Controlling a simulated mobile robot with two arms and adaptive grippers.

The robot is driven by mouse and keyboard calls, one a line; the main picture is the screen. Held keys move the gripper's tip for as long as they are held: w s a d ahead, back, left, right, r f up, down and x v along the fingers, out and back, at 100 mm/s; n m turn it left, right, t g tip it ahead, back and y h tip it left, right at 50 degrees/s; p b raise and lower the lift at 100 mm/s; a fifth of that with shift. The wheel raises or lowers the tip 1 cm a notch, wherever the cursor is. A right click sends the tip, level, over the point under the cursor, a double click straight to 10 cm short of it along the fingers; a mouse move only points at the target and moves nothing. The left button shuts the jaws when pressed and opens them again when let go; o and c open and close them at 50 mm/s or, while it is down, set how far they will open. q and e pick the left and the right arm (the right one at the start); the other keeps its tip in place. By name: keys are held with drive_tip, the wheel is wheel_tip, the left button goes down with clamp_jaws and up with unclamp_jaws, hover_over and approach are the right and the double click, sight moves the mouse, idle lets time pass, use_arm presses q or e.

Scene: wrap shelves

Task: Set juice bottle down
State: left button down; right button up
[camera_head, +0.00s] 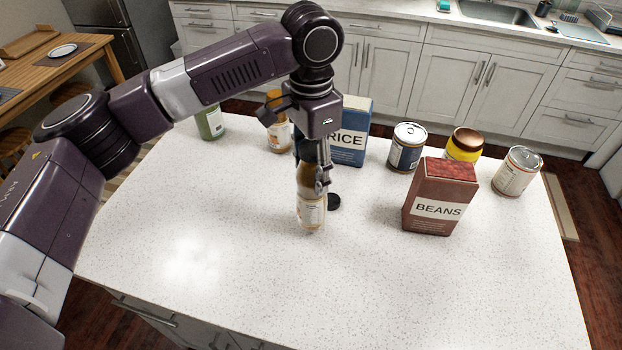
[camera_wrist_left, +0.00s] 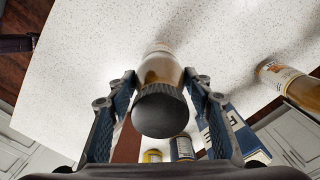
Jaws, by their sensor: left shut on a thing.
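My left gripper (camera_head: 312,180) points down over the white counter and is shut on the juice bottle (camera_head: 311,211). It is a slim, brownish bottle with a pale label, held upright. The bottle also shows in the left wrist view (camera_wrist_left: 160,66), with its black cap (camera_wrist_left: 160,110) toward the camera between the two fingers. The fingers hide part of its upper body in the head view. Its base is at or very near the counter (camera_head: 200,220); I cannot tell if it touches. My right gripper is in no view.
A beans box (camera_head: 440,198) stands right of the bottle. Behind are a rice box (camera_head: 350,135), cans (camera_head: 406,147) (camera_head: 516,171), a yellow-labelled jar (camera_head: 464,144), an orange bottle (camera_head: 279,125) and a green bottle (camera_head: 210,122). The front counter is clear.

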use_arm(q)
wheel_tip(320, 180, down, 4)
drive_tip(key=shift+r+p, duration=0.2)
drive_tip(key=shift+p, duration=0.15)
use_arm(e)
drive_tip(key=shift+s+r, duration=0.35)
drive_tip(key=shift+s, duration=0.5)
use_arm(q)
drive_tip(key=c, duration=1)
unclamp_jaws()
drive_tip(key=shift+f, duration=0.15)
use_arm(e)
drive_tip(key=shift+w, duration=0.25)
